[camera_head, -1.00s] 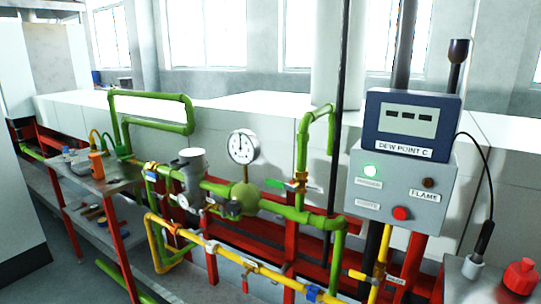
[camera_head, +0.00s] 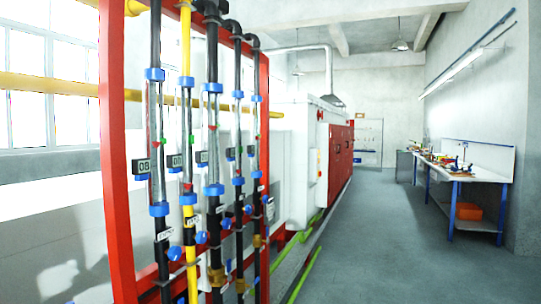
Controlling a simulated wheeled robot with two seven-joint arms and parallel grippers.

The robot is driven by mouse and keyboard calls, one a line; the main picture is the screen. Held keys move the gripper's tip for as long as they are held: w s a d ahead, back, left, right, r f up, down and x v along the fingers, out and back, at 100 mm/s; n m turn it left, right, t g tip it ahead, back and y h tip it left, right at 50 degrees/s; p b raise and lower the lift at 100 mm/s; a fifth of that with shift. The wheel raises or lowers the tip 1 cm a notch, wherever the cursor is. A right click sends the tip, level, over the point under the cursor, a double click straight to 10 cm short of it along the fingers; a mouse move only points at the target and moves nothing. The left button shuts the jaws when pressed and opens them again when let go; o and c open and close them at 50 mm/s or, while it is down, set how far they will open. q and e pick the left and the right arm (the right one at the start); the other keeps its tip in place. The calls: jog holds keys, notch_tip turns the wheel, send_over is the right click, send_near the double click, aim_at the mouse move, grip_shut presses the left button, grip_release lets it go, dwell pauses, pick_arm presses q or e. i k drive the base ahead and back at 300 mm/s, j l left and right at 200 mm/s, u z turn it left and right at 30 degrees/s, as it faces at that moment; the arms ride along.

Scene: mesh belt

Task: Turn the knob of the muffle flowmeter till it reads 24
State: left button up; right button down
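A red frame (camera_head: 112,150) close on the left carries several upright flowmeter tubes with blue fittings. Small digital displays sit beside the tubes; the nearest display (camera_head: 142,166) seems to read 08, the others are too small to read surely. Blue round knobs, such as one low knob (camera_head: 175,253), stick out below the tubes. Labels hang under the tubes, but I cannot read which one is the muffle flowmeter. Neither of my grippers is in view.
A white and red furnace body (camera_head: 303,160) runs back behind the frame. Green pipes (camera_head: 305,268) lie along its foot. The grey floor (camera_head: 400,265) is clear in the middle. A workbench (camera_head: 465,172) with an orange bin (camera_head: 469,211) stands at the right wall.

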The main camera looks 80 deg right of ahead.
aim_at(227, 224)
jog(key=z, duration=2.25)
